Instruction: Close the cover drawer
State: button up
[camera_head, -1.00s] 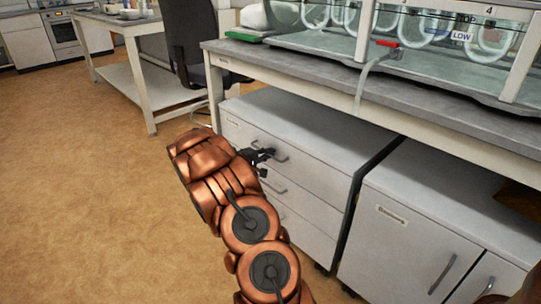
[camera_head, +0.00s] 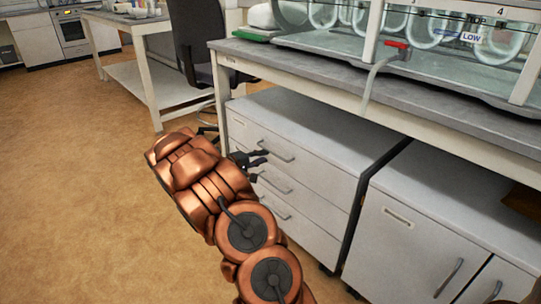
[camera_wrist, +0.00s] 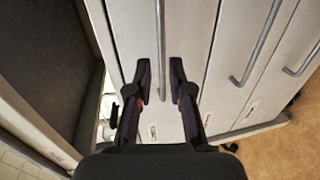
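The white drawer cabinet (camera_head: 318,122) stands under the bench, with several drawers. The top drawer (camera_head: 310,170) has a grey bar handle (camera_head: 276,150) and a small label too small to read. Its front looks about flush with the fronts below; a small gap cannot be ruled out. My gripper (camera_head: 262,167) is in front of the drawer fronts, just below and left of the top handle, with its fingers apart and empty. In the wrist view, the top handle (camera_wrist: 160,40) lines up between the open fingertips (camera_wrist: 161,82); contact cannot be told.
A second white cabinet (camera_head: 425,240) stands to the right. The bench (camera_head: 330,83) overhangs both cabinets and carries glass equipment. A dark chair (camera_head: 200,45) and another white table (camera_head: 150,80) stand behind to the left. The brown floor (camera_head: 75,180) at left is open.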

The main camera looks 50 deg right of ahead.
jog(key=v, duration=0.5)
dwell(0.5)
jog(key=s+a+r+m+g+y+p, duration=0.1)
jog(key=s+a+r+y+p, duration=0.1)
jog(key=s+a+r+p, duration=0.45)
jog(key=s+a+r+m+y+p, duration=0.1)
jog(key=s+a+r+y+p, duration=0.2)
jog(key=r, duration=0.6)
jog(key=s+a+r+g+y+p, duration=0.1)
jog(key=s+a+r+p, duration=0.3)
jog(key=s+r+p, duration=0.3)
jog(key=s+a+r+n+t+y+p, duration=0.1)
jog(key=s+a+r+y+p, duration=0.2)
jog(key=a+r+p, duration=0.3)
jog(key=s+a+r+n+t+y+p, duration=0.1)
jog(key=s+a+r+y+p, duration=0.2)
jog(key=a, duration=1.1)
jog(key=s+a+r+n+t+y+p, duration=0.1)
jog(key=s+a+r+n+y+p, duration=0.1)
jog(key=s+a+r+p, duration=0.6)
jog(key=a+r+y+p, duration=0.1)
jog(key=a+r, duration=0.1)
jog(key=a, duration=0.1)
jog(key=shift+s, duration=0.25)
